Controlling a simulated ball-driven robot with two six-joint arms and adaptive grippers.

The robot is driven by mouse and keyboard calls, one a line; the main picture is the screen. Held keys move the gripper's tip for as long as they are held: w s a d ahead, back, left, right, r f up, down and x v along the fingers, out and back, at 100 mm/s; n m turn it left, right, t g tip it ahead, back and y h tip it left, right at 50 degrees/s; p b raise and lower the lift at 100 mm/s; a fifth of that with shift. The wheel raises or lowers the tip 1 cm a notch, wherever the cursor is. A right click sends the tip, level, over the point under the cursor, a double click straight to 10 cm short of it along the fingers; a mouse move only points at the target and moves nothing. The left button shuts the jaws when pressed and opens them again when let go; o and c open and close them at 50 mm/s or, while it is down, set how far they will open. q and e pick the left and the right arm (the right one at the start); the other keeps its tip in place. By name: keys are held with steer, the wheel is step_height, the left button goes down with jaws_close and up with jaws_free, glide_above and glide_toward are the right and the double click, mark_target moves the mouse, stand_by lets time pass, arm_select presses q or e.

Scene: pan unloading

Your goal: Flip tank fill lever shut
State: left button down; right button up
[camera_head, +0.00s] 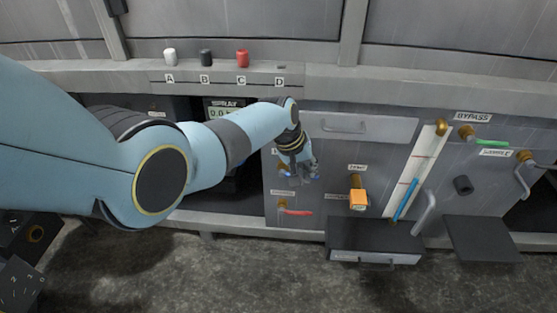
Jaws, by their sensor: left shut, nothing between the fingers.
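My left gripper (302,174) is shut and empty in front of the left part of the grey valve panel (330,207). It covers whatever sits beside a small label there, and bits of blue show around its fingers. I cannot tell whether it touches anything. The panel's small labels are too blurred to read, so I cannot tell which lever is the tank fill one. A red lever (297,212) lies roughly level below the gripper. An orange handle (358,198) is to its right. My right gripper is not in view.
A green lever (492,143) sits by the BYPASS label (473,118) at the right. A dark drawer or tray (376,238) juts out below the panel. White, black and red knobs (243,58) stand on the ledge above. Open floor lies in front.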

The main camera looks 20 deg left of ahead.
arm_select(q)
step_height(320, 180, up, 14)
steer(key=s+p, duration=0.2)
steer(key=p, duration=0.7)
steer(key=shift+s+d+f+p, duration=0.2)
steer(key=shift+s+d+p, duration=0.2)
steer(key=shift+d, duration=0.05)
steer(key=s+a+f+g+y, duration=0.1)
steer(key=s+a+f+g, duration=0.1)
steer(key=s+f, duration=0.7)
steer(key=s+a+f+g, duration=0.1)
steer(key=s+a+f, duration=0.3)
steer(key=s, duration=0.8)
steer(key=s+a+f+g+y, duration=0.1)
steer(key=s+f+g, duration=0.1)
steer(key=s+f, duration=0.8)
steer(key=s+a+f+m, duration=0.1)
steer(key=s+a, duration=0.2)
steer(key=s, duration=0.5)
steer(key=s+a+f+m+t+y, duration=0.1)
steer(key=s+a+f, duration=0.1)
steer(key=s, duration=0.7)
steer(key=s+a+f+m, duration=0.2)
steer(key=s+a, duration=0.2)
steer(key=s, duration=0.5)
steer(key=shift+a+f+t+y, duration=0.25)
steer(key=shift+t+y, duration=0.05)
steer(key=shift+y, duration=0.1)
steer(key=shift+s, duration=0.1)
